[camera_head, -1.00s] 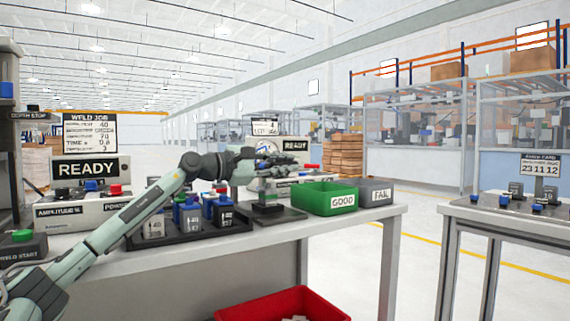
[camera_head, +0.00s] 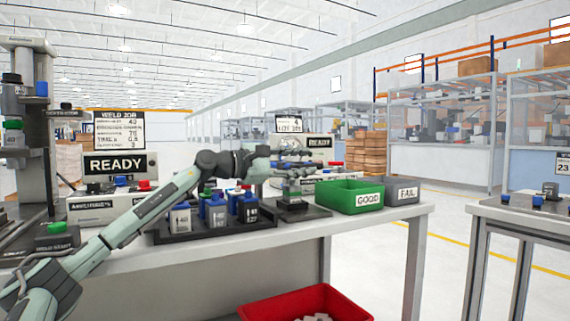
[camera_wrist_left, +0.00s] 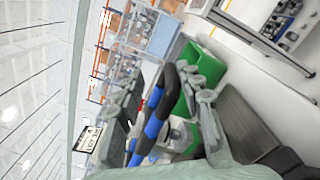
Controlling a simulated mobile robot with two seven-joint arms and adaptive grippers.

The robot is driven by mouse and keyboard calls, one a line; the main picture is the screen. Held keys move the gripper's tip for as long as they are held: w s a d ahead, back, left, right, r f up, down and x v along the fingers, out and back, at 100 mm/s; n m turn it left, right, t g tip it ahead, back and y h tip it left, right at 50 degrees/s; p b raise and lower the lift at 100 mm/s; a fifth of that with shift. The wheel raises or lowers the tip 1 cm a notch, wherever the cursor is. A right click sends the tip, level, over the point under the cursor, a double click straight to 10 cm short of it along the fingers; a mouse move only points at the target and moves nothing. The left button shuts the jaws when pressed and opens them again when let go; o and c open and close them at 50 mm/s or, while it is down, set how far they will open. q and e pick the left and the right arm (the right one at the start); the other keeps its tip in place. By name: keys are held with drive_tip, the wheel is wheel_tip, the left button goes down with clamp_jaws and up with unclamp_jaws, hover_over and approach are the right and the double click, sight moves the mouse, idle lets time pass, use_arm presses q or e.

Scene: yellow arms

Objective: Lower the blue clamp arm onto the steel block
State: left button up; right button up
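My left gripper (camera_head: 292,171) hangs over a small fixture with a dark base (camera_head: 297,211) near the right end of the workbench. In the left wrist view, its two grey fingers (camera_wrist_left: 162,118) are spread apart, with a blue and black bar (camera_wrist_left: 155,127), apparently the blue clamp arm, between them. A gap shows beside the bar, and I cannot tell whether either finger touches it. The clamp arm is not clear in the head view. I cannot make out the steel block for certain; the gripper and fixture parts hide that spot. My right gripper is in no view.
A black tray (camera_head: 222,234) with several blue- and green-topped blocks lies left of the fixture. A green GOOD bin (camera_head: 346,198) and a grey FAIL bin (camera_head: 402,192) stand to its right. A red bin (camera_head: 300,301) sits below the bench.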

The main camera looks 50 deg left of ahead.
use_arm(q)
drive_tip(key=v, duration=0.5)
drive_tip(key=shift+s+a, duration=0.1)
drive_tip(key=shift+s+f, duration=0.1)
idle(0.4)
